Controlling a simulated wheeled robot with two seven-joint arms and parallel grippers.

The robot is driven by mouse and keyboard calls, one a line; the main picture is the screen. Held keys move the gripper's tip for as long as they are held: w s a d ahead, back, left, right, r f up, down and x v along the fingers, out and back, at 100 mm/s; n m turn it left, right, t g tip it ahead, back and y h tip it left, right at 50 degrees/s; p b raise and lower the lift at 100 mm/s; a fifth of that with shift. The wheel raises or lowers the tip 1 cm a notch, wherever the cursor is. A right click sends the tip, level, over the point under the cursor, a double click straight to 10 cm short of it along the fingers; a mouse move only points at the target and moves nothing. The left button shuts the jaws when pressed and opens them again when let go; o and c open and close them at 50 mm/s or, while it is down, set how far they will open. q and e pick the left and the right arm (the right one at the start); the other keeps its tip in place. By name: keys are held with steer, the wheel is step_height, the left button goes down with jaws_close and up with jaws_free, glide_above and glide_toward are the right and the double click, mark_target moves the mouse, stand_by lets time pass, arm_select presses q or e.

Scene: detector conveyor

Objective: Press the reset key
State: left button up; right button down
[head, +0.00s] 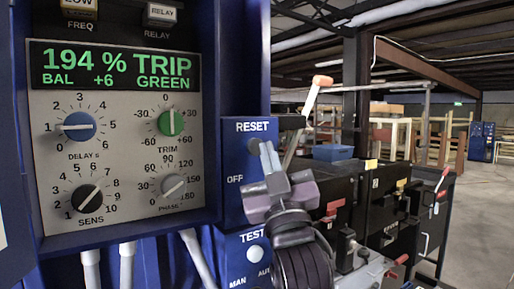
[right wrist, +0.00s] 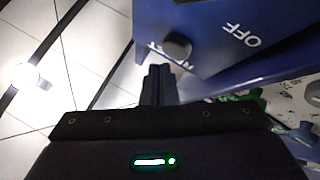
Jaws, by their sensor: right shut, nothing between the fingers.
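The reset key is a dark round knob (right wrist: 178,45) on the blue switch box (head: 235,205), between the RESET and OFF labels. In the head view the knob (head: 254,146) shows just beside my fingertips and is partly covered. My right gripper (head: 265,150) is shut and empty, its fingers pointing up toward the knob. In the right wrist view the closed fingers (right wrist: 158,72) end just short of the knob, slightly to its left; I cannot tell whether they touch. My left gripper is not in view.
A control panel (head: 130,150) on the left has several dials and a display (head: 110,65) reading "194 % TRIP, BAL +6 GREEN". A TEST switch (head: 254,255) sits below the box. Dark machinery (head: 395,225) with levers stands to the right. Open floor (head: 490,210) lies beyond it.

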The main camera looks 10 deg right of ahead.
steer(key=shift+w, duration=0.15)
steer(key=shift+w+a, duration=0.15)
steer(key=shift+w, duration=0.1)
steer(key=shift+w+a, duration=0.15)
steer(key=shift+w, duration=0.3)
stand_by(0.6)
steer(key=shift+s, duration=0.15)
stand_by(0.3)
steer(key=shift+s+d, duration=0.3)
steer(key=shift+s, duration=0.4)
steer(key=s, duration=0.1)
steer(key=s+d+b, duration=0.1)
steer(key=s, duration=0.2)
steer(key=shift+s+d+b, duration=0.35)
steer(key=shift+b, duration=0.05)
